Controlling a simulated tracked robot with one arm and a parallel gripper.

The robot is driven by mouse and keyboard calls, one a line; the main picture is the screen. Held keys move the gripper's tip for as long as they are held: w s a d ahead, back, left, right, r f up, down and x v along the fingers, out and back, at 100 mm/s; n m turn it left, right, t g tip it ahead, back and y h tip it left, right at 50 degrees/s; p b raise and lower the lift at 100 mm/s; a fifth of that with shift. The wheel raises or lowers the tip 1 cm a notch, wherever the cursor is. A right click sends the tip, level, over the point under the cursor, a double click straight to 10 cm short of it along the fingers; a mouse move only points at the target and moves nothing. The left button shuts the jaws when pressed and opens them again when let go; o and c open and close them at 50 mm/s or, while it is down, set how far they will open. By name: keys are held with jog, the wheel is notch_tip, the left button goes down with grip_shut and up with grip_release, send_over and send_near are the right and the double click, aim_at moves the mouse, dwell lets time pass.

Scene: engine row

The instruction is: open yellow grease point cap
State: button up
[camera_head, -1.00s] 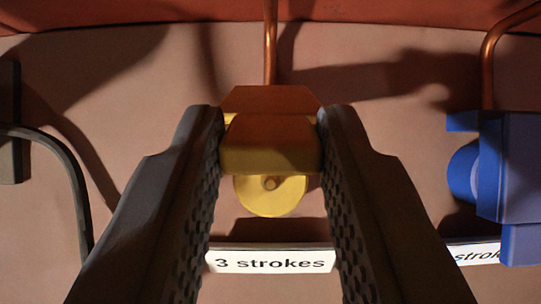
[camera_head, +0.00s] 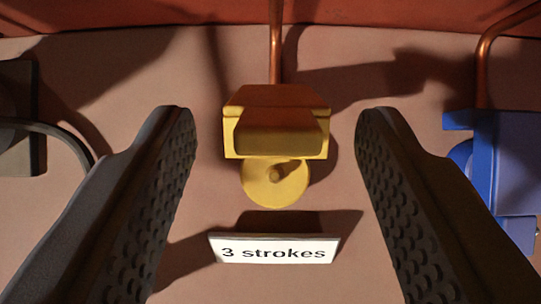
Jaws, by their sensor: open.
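The yellow grease point cap (camera_head: 277,135) is a blocky yellow piece in the middle of the view. Below it shows a round yellow disc (camera_head: 262,186) with a small stub on its face, uncovered in this view. My gripper (camera_head: 275,115) is open and empty. Its two dark, studded fingers stand to the left and right of the cap, with a clear gap on each side. Neither finger appears to touch the cap.
A copper pipe (camera_head: 276,45) runs up from behind the cap. A white label (camera_head: 274,249) reading "3 strokes" is below. A blue grease point (camera_head: 505,165) is close to the right finger. A dark fitting with a curved hose (camera_head: 60,132) is at left.

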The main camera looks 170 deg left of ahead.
jog(key=v, duration=1.2)
jog(key=shift+s+r, duration=0.2)
